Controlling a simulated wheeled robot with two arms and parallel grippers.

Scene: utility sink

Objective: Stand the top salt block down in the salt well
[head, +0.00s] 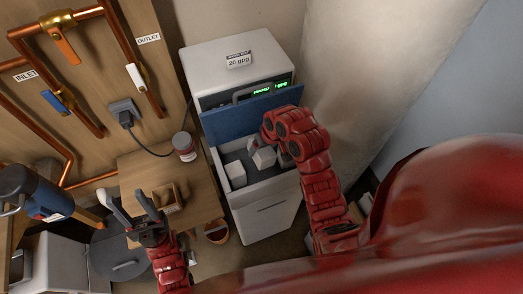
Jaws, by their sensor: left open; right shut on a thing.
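The salt well (276,184) is the open grey compartment in the front of the white softener cabinet, below a tilted blue lid (228,122). One white salt block (236,174) sits at the well's left side. Another white salt block (264,157) is in the well's middle, right beside my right gripper (270,148). My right gripper reaches into the well from the right and is shut on a salt block. Its red wrist hides much of the jaws and the well's right part. My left gripper (132,203) is open and empty, well left of the cabinet, near a small wooden table.
Copper pipes with valves cover the left wall. A black cable runs from an outlet (124,112) towards the cabinet. A blue-and-black tool (48,200) stands at far left.

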